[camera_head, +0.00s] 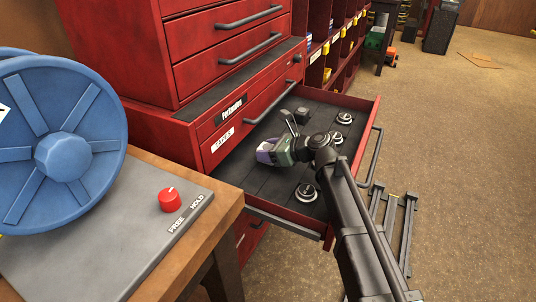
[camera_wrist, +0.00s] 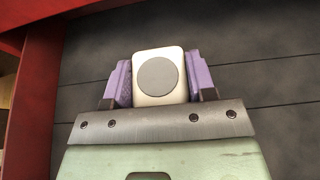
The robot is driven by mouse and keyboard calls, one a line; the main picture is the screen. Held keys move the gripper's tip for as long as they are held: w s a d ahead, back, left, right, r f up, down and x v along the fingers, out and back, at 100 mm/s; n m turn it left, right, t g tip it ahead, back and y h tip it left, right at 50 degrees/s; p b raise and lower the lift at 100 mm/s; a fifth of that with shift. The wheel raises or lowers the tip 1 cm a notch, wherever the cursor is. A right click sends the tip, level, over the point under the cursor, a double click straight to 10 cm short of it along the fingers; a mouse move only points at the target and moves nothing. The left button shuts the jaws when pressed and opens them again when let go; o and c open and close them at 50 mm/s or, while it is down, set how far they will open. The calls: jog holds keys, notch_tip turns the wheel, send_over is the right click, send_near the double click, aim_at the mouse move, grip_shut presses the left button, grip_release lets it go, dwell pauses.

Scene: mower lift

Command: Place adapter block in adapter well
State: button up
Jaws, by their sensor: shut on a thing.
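My gripper (camera_head: 267,153) hangs over the open red drawer (camera_head: 364,118), near its left side. In the wrist view, my gripper (camera_wrist: 160,78) has its two purple fingers closed on the sides of a white block with rounded corners and a round grey face (camera_wrist: 159,74), which I take to be the adapter block. In the head view I cannot make out the block at the fingers. Whether it touches the drawer floor cannot be told. I cannot identify an adapter well in either view.
The dark drawer floor holds round metal pieces (camera_head: 305,192), (camera_head: 344,118) and a dark block (camera_head: 302,114). A red cabinet (camera_head: 221,45) rises behind. At the left, a blue reel (camera_head: 62,146) and a red knob (camera_head: 170,200) sit on a bench. Dark metal bars (camera_head: 410,228) lie at right.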

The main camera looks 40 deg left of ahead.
jog(key=shift+f+b, duration=0.55)
jog(key=shift+f, duration=0.05)
jog(key=o, duration=1)
jog(key=shift+s, duration=0.1)
jog(key=shift+r+p, duration=0.45)
jog(key=p+v, duration=0.1)
jog(key=v, duration=0.2)
jog(key=p+v, duration=0.2)
jog(key=v, duration=0.2)
jog(key=p+v, duration=0.1)
jog(key=v, duration=0.3)
jog(key=shift+r+p, duration=0.4)
jog(key=shift+d, duration=0.45)
jog(key=shift+r, duration=0.1)
